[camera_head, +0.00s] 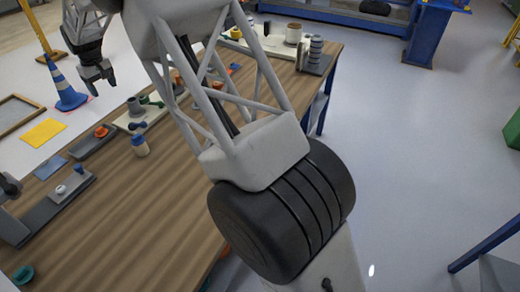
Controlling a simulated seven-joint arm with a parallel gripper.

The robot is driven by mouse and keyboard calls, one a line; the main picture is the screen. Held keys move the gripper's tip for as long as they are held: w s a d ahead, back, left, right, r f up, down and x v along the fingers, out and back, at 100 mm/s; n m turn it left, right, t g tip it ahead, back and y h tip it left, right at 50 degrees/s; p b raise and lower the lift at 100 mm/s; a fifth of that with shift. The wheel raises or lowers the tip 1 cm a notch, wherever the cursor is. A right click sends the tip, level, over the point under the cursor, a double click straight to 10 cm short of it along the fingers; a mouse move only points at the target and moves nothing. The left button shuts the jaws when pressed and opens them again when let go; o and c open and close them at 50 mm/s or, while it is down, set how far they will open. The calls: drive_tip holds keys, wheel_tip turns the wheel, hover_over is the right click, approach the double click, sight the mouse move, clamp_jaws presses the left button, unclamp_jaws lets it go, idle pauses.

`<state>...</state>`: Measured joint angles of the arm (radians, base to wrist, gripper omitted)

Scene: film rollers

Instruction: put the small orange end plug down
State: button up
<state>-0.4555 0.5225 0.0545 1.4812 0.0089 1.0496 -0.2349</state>
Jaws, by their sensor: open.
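My gripper (98,82) is at the upper left, pointing down. Its fingers are apart, with nothing seen between them. A small orange piece (101,131), which looks like the end plug, is in a dark grey tray (84,151) on the wooden table. My gripper is above and apart from it in the picture. Other orange bits (217,85) show farther back, partly behind my arm, so I cannot be sure which is the plug.
A grey fixture (42,213) lies at the left. My arm covers the table's middle. Bare wood (150,215) shows at the front.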

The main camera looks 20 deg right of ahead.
drive_tip(key=s+d+r+m, duration=0.1)
drive_tip(key=s+d+r, duration=0.4)
drive_tip(key=s+d, duration=0.35)
drive_tip(key=s+d+r+m+t, duration=0.1)
drive_tip(key=s+d+r+m, duration=0.1)
drive_tip(key=s+d+r, duration=0.6)
drive_tip(key=s+d+r+m, duration=0.1)
drive_tip(key=s+d+r, duration=0.2)
drive_tip(key=s+d, duration=0.6)
drive_tip(key=s+d+f+m, duration=0.1)
drive_tip(key=s+d+f, duration=0.1)
drive_tip(key=s+d, duration=0.4)
drive_tip(key=s+d+f+m, duration=0.1)
drive_tip(key=s+d, duration=0.5)
drive_tip(key=s, duration=0.9)
drive_tip(key=s+d+f+m+t, duration=0.1)
drive_tip(key=s+d+f+m, duration=0.1)
drive_tip(key=s+d, duration=0.4)
drive_tip(key=s+f, duration=0.1)
drive_tip(key=s, duration=0.4)
drive_tip(key=shift+s+f, duration=0.2)
drive_tip(key=shift+f, duration=0.2)
